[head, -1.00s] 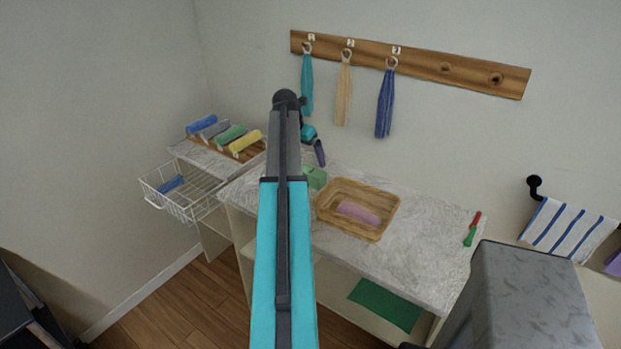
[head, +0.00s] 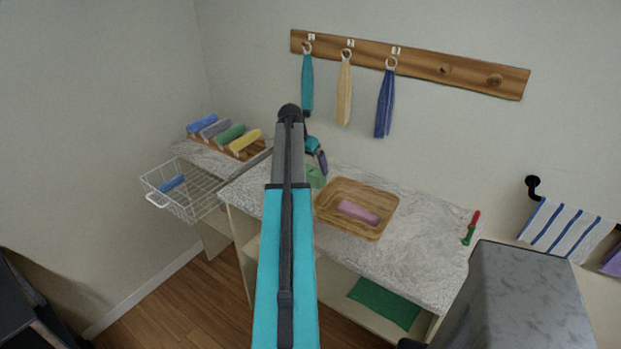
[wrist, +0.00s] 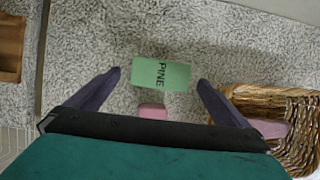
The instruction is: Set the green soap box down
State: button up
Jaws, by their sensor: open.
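The green soap box (head: 316,178) is on the marble-look counter, left of the basket, partly hidden by my arm. In the wrist view the green soap box (wrist: 162,74) shows dark lettering that reads "PINE". My gripper (wrist: 159,78) is open, with one purple finger on each side of the box and a visible gap at both sides. In the head view my gripper (head: 319,160) is just above and behind the box. I cannot tell the exact height between the fingertips and the box.
A wicker basket (head: 327,216) with a pink item (head: 358,212) stands right of the box. A small pink thing (wrist: 152,110) shows near my palm. A wooden rack with rolled towels (head: 230,135) and a wire basket (head: 195,203) are left.

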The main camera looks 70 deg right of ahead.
aim_at(311, 170)
jog(key=shift+p+x, duration=1.1)
jog(key=shift+x, duration=1.45)
jog(key=shift+c, duration=0.4)
jog(key=c, duration=1.1)
jog(key=shift+r, duration=0.1)
jog(key=shift+r+b, duration=1.45)
jog(key=shift+r, duration=3.5)
